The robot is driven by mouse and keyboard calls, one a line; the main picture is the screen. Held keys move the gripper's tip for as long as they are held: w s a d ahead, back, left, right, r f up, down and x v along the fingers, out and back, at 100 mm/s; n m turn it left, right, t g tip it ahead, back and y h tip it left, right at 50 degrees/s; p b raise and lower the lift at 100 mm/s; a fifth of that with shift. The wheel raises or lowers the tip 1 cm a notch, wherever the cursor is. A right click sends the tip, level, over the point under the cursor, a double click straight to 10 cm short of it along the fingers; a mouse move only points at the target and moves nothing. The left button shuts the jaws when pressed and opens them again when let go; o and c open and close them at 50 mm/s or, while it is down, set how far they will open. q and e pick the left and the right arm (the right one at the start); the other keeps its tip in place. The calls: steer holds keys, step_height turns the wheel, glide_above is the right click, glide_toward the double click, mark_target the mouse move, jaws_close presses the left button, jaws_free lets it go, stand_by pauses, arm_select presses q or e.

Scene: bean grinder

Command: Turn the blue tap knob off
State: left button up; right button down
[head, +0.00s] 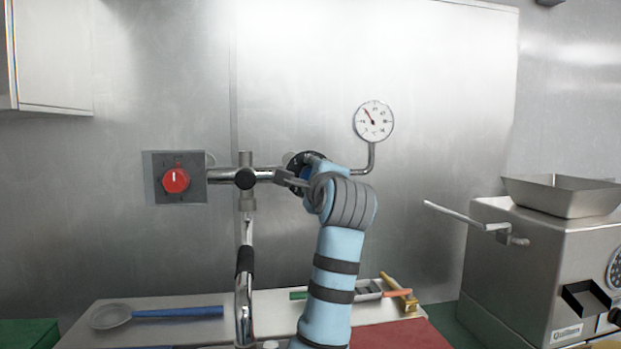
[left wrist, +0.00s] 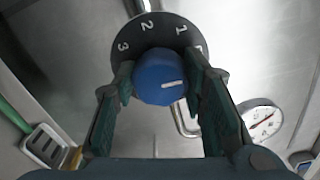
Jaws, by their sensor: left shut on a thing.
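The blue tap knob (left wrist: 160,78) sits on a dark dial plate (left wrist: 137,42) with white numbers 1, 2 and 3 in the left wrist view. A white mark on the knob's face points right, toward the pale square on the plate's rim beyond the 1. My left gripper (left wrist: 167,82) has its two dark fingers on either side of the knob and is shut on it. In the head view my left gripper (head: 303,178) is at the pipe's dial, and the arm hides most of the knob. My right gripper is in neither view.
A red knob (head: 176,180) on a grey wall plate is left of the pipe. A pressure gauge (head: 374,121) stands to the right. A steel grinder (head: 535,255) is at far right. A blue-handled strainer (head: 178,312) and a brush lie on the counter below.

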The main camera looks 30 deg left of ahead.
arm_select(q)
steer(key=o, duration=0.9)
steer(key=shift+f, duration=0.25)
steer(key=shift+o, duration=1.4)
steer(key=shift+d+r, duration=0.1)
steer(key=shift+r, duration=0.05)
steer(key=v, duration=0.7)
steer(key=shift+s+d, duration=0.2)
steer(key=shift+a, duration=0.1)
